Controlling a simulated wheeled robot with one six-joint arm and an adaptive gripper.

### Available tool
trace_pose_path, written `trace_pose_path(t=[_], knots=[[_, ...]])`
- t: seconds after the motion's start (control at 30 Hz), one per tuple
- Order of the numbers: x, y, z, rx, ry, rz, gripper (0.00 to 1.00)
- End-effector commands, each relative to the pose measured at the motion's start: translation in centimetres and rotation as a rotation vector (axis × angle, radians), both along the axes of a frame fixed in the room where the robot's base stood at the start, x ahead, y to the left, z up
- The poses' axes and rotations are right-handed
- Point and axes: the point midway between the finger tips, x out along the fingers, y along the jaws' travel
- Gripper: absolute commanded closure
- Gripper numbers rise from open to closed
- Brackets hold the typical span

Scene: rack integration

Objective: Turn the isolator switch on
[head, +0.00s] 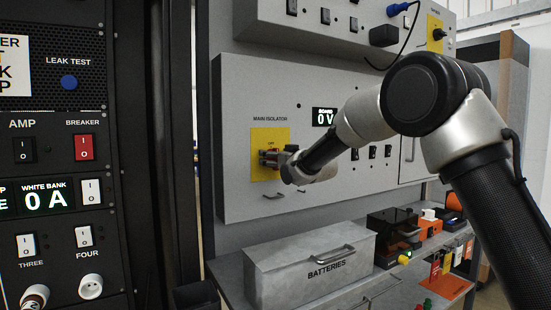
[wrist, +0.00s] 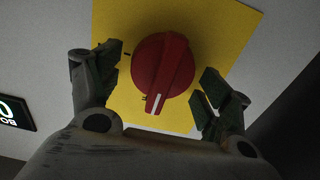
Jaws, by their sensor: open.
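The main isolator switch is a red rotary knob (wrist: 163,72) with a white line on its handle, mounted on a yellow plate (wrist: 215,35). In the wrist view its handle runs nearly up and down, with the white line at the lower end. My gripper (wrist: 163,85) is open, with one finger on each side of the knob and a visible gap on both sides. In the head view my gripper (head: 272,160) is at the yellow plate (head: 257,140) under the "MAIN ISOLATOR" label and hides most of the knob.
A display (head: 324,117) right of the plate reads 0 V. A grey batteries box (head: 290,275) stands on the bench below. A dark rack (head: 110,60) with switches stands at left. A blue plug with a cable (head: 398,9) hangs at top right.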

Motion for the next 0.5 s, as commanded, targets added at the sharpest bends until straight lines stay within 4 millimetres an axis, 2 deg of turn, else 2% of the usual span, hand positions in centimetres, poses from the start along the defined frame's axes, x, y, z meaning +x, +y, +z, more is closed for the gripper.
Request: trace_pose_path(t=[0.07,0.2,0.3,0.5], knots=[[-0.02,-0.01,0.00,0.000,0.000,0.000,0.25],[-0.02,-0.02,0.00,0.000,0.000,0.000,0.51],[-0.02,-0.02,0.00,0.000,0.000,0.000,0.65],[-0.03,-0.03,0.00,0.006,0.004,0.000,0.65]])
